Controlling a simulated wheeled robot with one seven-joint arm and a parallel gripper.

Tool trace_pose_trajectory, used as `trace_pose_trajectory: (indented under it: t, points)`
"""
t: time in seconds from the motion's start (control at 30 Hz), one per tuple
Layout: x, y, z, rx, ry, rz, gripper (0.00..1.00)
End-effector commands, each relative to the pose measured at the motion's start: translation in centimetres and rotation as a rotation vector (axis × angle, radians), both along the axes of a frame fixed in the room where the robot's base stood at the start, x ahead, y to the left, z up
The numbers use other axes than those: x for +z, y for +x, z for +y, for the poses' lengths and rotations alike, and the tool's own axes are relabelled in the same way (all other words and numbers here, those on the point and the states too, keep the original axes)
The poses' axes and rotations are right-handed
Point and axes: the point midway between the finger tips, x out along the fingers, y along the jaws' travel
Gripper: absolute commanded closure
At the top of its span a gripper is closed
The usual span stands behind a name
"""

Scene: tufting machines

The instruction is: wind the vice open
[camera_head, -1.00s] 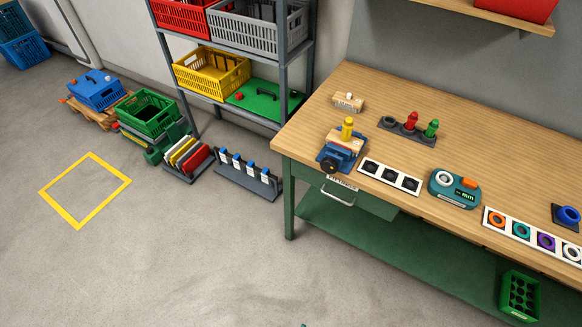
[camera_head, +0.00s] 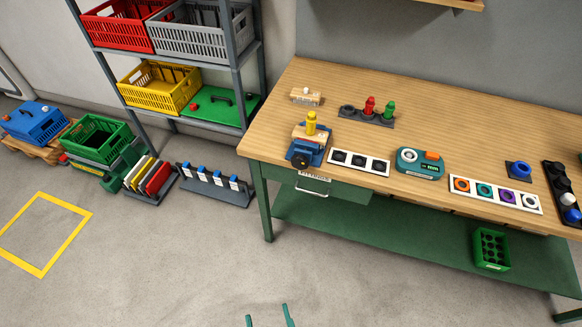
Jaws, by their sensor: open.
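The blue vice (camera_head: 308,154) stands at the front left corner of the wooden workbench (camera_head: 440,140). Its dark round handle with an orange centre (camera_head: 299,160) faces the front edge. A wooden piece and a yellow peg-like part (camera_head: 311,123) sit at the top of the vice; whether the jaws clamp them cannot be told. My gripper (camera_head: 268,315) shows only as two green fingertips at the bottom edge, apart and empty, over the floor and well short of the bench.
A drawer with a handle (camera_head: 312,190) is under the vice. A white strip with dark recesses (camera_head: 358,162) and a teal gauge (camera_head: 419,163) stand to the right. A rack (camera_head: 213,186) with blue-topped items stands on the floor left of the bench. The floor ahead is clear.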

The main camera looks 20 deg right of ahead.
Motion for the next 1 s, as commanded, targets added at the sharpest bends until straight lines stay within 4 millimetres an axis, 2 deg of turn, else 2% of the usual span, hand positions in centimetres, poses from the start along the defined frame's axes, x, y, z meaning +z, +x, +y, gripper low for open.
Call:
trace_pose_trajectory:
  t: [0.03,0.2,0.33,0.43,0.57,0.7,0.83,1.0]
  points:
    - [-0.7,1.9,-0.1,-0.005,-0.009,-0.005,0.37]
    - [-2.8,7.5,-1.2,-0.053,-0.041,0.005,0.37]
    - [-3.3,12.0,-2.8,-0.116,-0.064,-0.001,0.37]
    - [-3.1,15.6,-4.2,-0.179,-0.081,-0.017,0.37]
    - [-1.7,20.1,-6.4,-0.278,-0.096,-0.055,0.37]
    - [0.9,24.5,-8.9,-0.396,-0.104,-0.114,0.37]
    - [3.5,27.4,-10.8,-0.491,-0.104,-0.173,0.37]
    - [5.9,29.3,-12.2,-0.568,-0.099,-0.227,0.37]
